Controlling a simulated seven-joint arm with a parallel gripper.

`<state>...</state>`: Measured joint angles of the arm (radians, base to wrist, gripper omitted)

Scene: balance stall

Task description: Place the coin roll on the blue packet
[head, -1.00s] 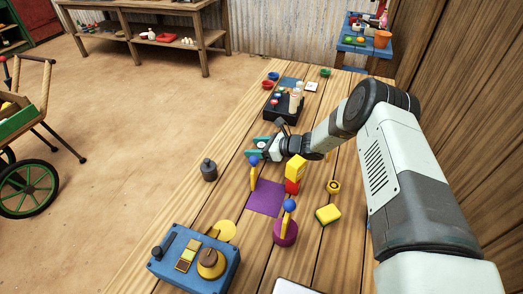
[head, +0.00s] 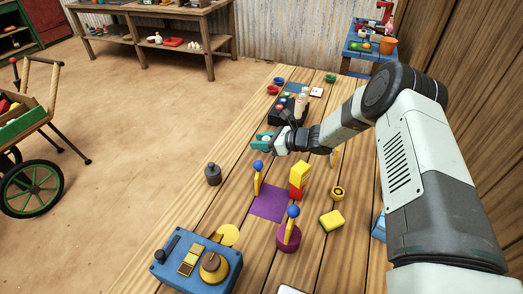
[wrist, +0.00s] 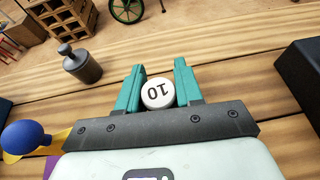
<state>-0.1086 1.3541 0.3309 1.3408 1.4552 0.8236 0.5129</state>
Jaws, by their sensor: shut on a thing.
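My gripper (wrist: 158,88) has teal fingers closed on the coin roll (wrist: 158,94), whose round white end marked "10" faces the wrist camera. In the head view, my gripper (head: 263,142) is over the left part of the wooden table, beyond the purple mat; the roll is hard to make out there. A blue thing (head: 378,227), likely the blue packet, shows at the table's right side, mostly hidden behind my arm. The packet is not seen in the wrist view.
A dark grey weight (head: 213,175) stands at the table's left edge. A red and yellow block stack (head: 299,180), blue-topped yellow posts, a purple mat (head: 268,203), a yellow sponge (head: 332,220) and a blue scale box (head: 200,262) stand nearer. A dark box (head: 290,108) is beyond my gripper.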

